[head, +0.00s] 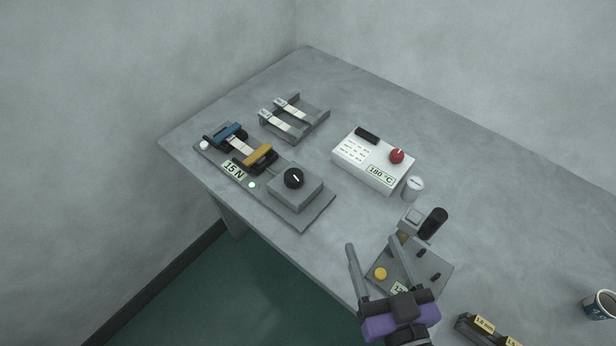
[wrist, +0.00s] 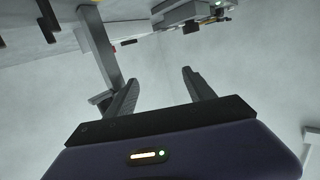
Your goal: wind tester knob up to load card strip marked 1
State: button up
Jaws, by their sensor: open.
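The tester (head: 310,212) is a long grey plate on the left part of the table. Its black knob (head: 293,178) with a white pointer line sits on a grey block at its right end. A blue clamp (head: 229,132) and a yellow clamp (head: 259,154) stand on the plate, with a pale strip between them. The tester's display (head: 234,170) reads 15 N, and a small green light (head: 252,185) shows beside it. My gripper (head: 370,248) is open and empty at the table's front edge, right of the tester and apart from the knob. The wrist view shows its open fingers (wrist: 160,90).
A grey rack (head: 312,127) with pale strips stands behind the tester. A white box (head: 350,165) with a red knob reads 180 °C. A grey device with a yellow button (head: 380,273) stands close to my gripper. A cup (head: 598,305) is at far right.

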jog(key=n+g+y+b, duration=0.1)
jog(key=n+g+y, duration=0.1)
send_near(295, 178)
notch_tip(295, 178, up, 2)
jog(key=d, duration=0.3)
jog(key=shift+n+g, duration=0.3)
jog(key=shift+g, duration=0.6)
jog(key=w+a, duration=0.1)
jog(key=w+a+f, duration=0.1)
jog(key=w+a+b, duration=0.1)
jog(key=a, duration=0.1)
jog(key=shift+w+a+f, duration=0.1)
jog(key=shift+w+f, duration=0.05)
jog(key=shift+f, duration=0.2)
jog(key=shift+x, duration=3.85)
jog(key=shift+f, duration=0.1)
grip_shut()
jog(key=shift+h, duration=0.3)
